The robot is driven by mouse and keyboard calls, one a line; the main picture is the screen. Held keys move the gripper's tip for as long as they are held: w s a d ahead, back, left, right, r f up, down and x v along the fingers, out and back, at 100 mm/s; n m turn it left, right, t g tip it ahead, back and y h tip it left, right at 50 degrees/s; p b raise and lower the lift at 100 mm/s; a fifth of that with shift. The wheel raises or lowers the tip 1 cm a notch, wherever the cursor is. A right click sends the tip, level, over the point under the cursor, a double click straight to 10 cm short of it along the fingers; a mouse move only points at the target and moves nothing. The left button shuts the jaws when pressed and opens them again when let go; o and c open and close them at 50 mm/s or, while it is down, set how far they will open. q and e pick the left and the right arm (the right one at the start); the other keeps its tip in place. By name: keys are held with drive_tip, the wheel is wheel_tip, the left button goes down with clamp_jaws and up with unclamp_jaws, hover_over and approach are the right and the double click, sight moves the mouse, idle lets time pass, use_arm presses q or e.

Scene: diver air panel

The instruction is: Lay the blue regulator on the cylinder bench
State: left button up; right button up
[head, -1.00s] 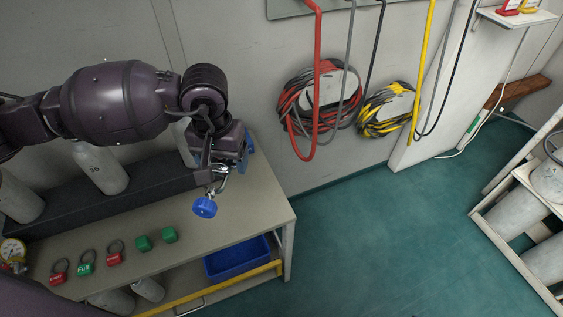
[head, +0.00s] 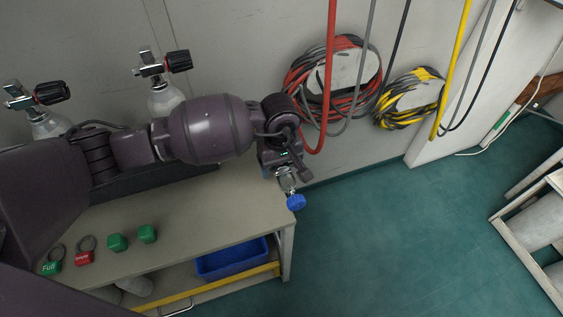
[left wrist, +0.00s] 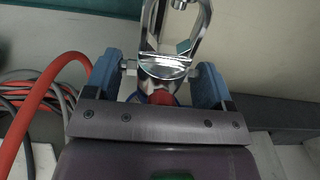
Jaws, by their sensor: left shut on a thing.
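My left gripper (head: 286,176) is shut on the blue regulator (head: 296,202), a metal fitting with a blue knob. The regulator hangs at the right end of the cylinder bench (head: 190,212), over or just past its corner; the height gap is hard to judge. In the left wrist view the regulator's silver yoke (left wrist: 165,68) sits between the blue fingers of the left gripper (left wrist: 160,80). My right gripper does not show.
Two cylinders with black-knobbed valves (head: 165,97) stand behind my arm. Green blocks (head: 118,242) and tags (head: 84,256) lie at the bench's front left. A blue bin (head: 230,262) is on the lower shelf. Red and yellow hose coils (head: 410,95) hang on the wall.

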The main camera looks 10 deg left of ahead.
use_arm(q)
drive_tip(key=shift+s+a+r+p, duration=0.15)
drive_tip(key=shift+s+a, duration=0.2)
drive_tip(key=shift+a, duration=0.2)
drive_tip(key=shift+s+a+f+p, duration=0.15)
drive_tip(key=shift+s+a, duration=0.25)
drive_tip(key=shift+a, duration=0.2)
drive_tip(key=shift+s+a+r+p, duration=0.15)
drive_tip(key=shift+s+a, duration=0.2)
drive_tip(key=shift+a, duration=0.2)
drive_tip(key=shift+s+a, duration=0.55)
drive_tip(key=shift+a, duration=0.25)
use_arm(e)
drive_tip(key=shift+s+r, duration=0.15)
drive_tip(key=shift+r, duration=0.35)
use_arm(q)
drive_tip(key=shift+s+a, duration=0.2)
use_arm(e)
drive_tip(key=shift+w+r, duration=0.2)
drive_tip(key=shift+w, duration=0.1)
use_arm(q)
drive_tip(key=shift+f, duration=0.4)
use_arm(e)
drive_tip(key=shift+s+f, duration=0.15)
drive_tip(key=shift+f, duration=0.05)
use_arm(q)
drive_tip(key=shift+f, duration=0.4)
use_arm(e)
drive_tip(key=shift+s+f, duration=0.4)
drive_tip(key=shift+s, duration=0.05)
